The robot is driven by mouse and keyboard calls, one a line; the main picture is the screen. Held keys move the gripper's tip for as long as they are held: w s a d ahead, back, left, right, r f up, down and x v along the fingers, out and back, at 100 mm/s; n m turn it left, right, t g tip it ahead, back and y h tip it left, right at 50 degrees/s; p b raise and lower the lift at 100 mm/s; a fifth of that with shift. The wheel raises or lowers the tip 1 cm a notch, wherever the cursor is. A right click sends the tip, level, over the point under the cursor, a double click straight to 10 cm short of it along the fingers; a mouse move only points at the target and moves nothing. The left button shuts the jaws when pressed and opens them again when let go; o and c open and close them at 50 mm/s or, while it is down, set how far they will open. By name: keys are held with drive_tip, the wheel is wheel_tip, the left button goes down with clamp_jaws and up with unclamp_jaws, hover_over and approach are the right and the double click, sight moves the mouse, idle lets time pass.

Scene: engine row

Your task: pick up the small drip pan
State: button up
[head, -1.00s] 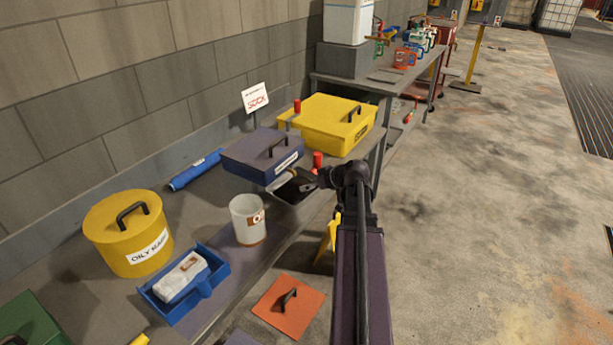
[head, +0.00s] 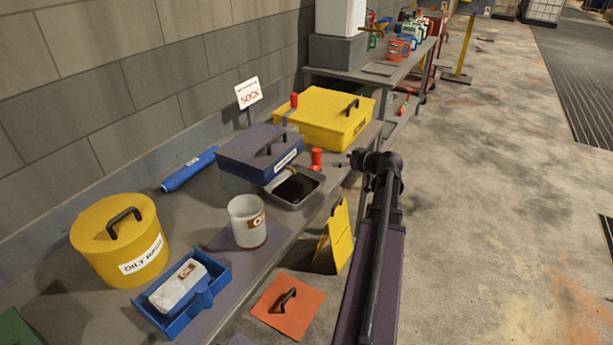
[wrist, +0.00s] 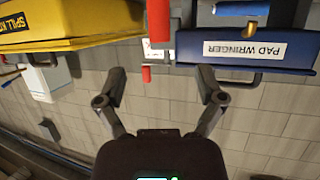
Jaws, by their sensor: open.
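The small drip pan (head: 297,203) is a shallow grey tray with a dark inside. In the head view it lies on the bench near the front edge, just in front of the blue pad wringer box (head: 262,150). My gripper (head: 340,165) is to the right of the pan, apart from it, near the bench edge. In the wrist view my gripper (wrist: 162,78) has its two fingers spread with nothing between them. That view looks toward the wall, upside down, and I cannot tell the pan clearly in it.
A red cylinder (head: 316,158) stands between the pan and my gripper. A yellow spill kit box (head: 328,118) is behind. A white cup (head: 246,222), a yellow rag can (head: 118,245) and a blue tray (head: 222,280) are nearer. Open floor lies right.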

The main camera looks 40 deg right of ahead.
sight(320, 159)
drive_tip(key=b+x, duration=0.3)
drive_tip(key=x, duration=0.4)
drive_tip(key=shift+w+d+f, duration=0.15)
drive_tip(key=shift+f, duration=0.15)
drive_tip(key=shift+w+f, duration=0.1)
drive_tip(key=shift+w, duration=0.35)
drive_tip(key=shift+w, duration=0.1)
drive_tip(key=b+x, duration=0.1)
drive_tip(key=x, duration=0.1)
drive_tip(key=b+x, duration=0.1)
drive_tip(key=x, duration=0.1)
drive_tip(key=shift+f, duration=0.3)
drive_tip(key=shift+w+f+b, duration=0.15)
drive_tip(key=shift+w+b, duration=0.15)
drive_tip(key=shift+w, duration=0.15)
drive_tip(key=shift+c, duration=0.2)
clamp_jaws()
